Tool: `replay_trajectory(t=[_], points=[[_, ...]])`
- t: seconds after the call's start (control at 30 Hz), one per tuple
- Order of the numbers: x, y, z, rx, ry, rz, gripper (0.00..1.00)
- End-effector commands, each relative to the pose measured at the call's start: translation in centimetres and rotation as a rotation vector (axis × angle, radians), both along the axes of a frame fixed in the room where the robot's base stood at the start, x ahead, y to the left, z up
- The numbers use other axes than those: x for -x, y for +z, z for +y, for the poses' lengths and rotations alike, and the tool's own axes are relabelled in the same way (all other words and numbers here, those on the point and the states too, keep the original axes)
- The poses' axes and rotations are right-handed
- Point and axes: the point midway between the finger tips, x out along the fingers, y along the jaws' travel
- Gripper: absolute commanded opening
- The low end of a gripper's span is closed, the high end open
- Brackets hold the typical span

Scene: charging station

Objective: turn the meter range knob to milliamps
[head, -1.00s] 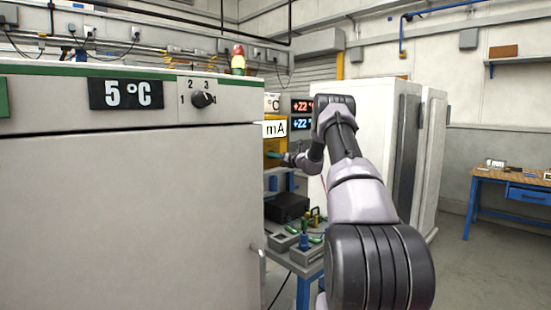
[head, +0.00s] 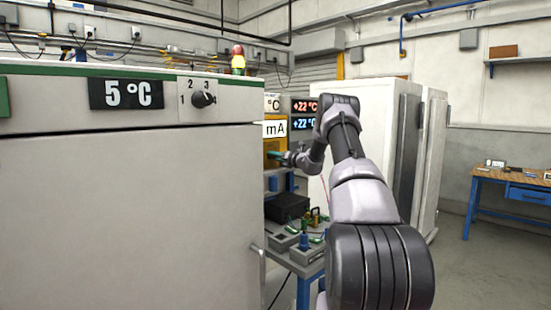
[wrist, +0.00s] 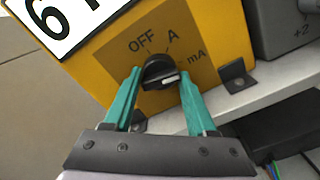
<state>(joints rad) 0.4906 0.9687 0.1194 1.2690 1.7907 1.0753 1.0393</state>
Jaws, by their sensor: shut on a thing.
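The yellow meter (wrist: 205,25) fills the upper part of the wrist view, and a sliver of it (head: 268,147) shows past the cabinet in the head view. Its black range knob (wrist: 158,71) has a white pointer mark turned to the right, on the mA side and slightly below that label. OFF, A and mA are printed around it. My gripper (wrist: 160,88) has its teal fingers on either side of the knob and is shut on it. In the head view, my gripper (head: 275,156) is at the meter's front, and the knob is hidden. A white mA sign (head: 274,129) shows there.
A large cabinet (head: 125,210) with a 5 °C display stands close on the left. A blue-legged bench (head: 305,270) with a black box (head: 288,207) and small devices lies below my arm. White cabinets (head: 410,150) stand behind my arm. A grey device (wrist: 285,25) adjoins the meter.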

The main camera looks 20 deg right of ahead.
Motion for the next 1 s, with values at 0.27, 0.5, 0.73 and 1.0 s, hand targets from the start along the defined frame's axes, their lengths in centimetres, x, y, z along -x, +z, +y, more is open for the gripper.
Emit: replay_trajectory(t=[0.27,0.5,0.73,1.0], points=[[0.0,-0.1,0.0,0.0,0.0,0.001,0.86],[0.7,0.0,-0.4,0.001,-0.002,0.001,0.86],[4.6,0.0,-1.9,0.0,-0.004,0.003,0.86],[9.0,-0.1,-3.4,0.0,-0.002,0.003,0.86]])
